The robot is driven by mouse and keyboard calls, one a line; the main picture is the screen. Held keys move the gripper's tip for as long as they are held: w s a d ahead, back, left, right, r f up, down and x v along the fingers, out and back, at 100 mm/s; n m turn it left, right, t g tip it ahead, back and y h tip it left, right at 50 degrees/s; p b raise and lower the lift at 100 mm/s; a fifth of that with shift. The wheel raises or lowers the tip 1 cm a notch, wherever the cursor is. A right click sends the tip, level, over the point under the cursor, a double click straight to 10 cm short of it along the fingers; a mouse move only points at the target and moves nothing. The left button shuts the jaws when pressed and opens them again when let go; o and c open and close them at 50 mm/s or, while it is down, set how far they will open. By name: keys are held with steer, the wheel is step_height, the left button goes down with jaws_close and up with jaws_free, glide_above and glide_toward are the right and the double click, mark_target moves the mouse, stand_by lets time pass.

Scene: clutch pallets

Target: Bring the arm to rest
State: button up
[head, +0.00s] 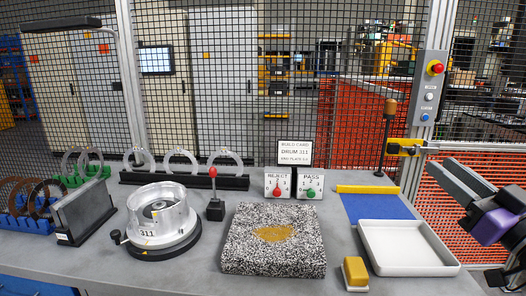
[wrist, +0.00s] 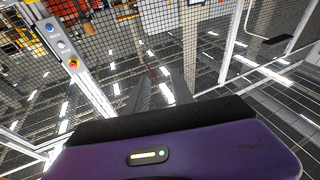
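My gripper (head: 439,164) is at the right edge of the head view, raised to the right of the white tray and apart from everything on the bench. Its purple body and two dark fingers show there, pointing up and to the left. In the wrist view my gripper (wrist: 161,78) has its two grey fingers apart with nothing between them.
The grey bench (head: 185,271) holds a metal drum (head: 158,228), a speckled block (head: 270,263), a white tray (head: 408,271), a yellow-topped block (head: 355,272) and REJECT and PASS boxes (head: 310,183). A control post (head: 430,88) and mesh fence stand behind, near my arm.

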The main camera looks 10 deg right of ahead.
steer(key=s+a+f+m+g+h, duration=0.1)
steer(key=s+a+f+m+h, duration=0.2)
steer(key=s+f+m+h, duration=0.4)
steer(key=s+a+f+m+g+h, duration=0.1)
steer(key=s+a+f+m+h, duration=0.35)
steer(key=f, duration=0.45)
steer(key=s+a+f+n+g+y, duration=0.1)
steer(key=s+a+f+n+y, duration=0.2)
steer(key=s, duration=0.4)
steer(key=s+a+f+n+g+y+p, duration=0.1)
steer(key=s+a+f+n+y, duration=0.2)
steer(key=s+a+f, duration=0.3)
steer(key=s+a+f+n+g+y, duration=0.2)
steer(key=s+a+f+n+y, duration=0.2)
steer(key=s, duration=0.5)
steer(key=shift+a+f+p, duration=0.25)
steer(key=shift+f+p, duration=0.1)
steer(key=shift+f, duration=0.6)
steer(key=shift+s+y, duration=0.1)
steer(key=shift+y, duration=0.15)
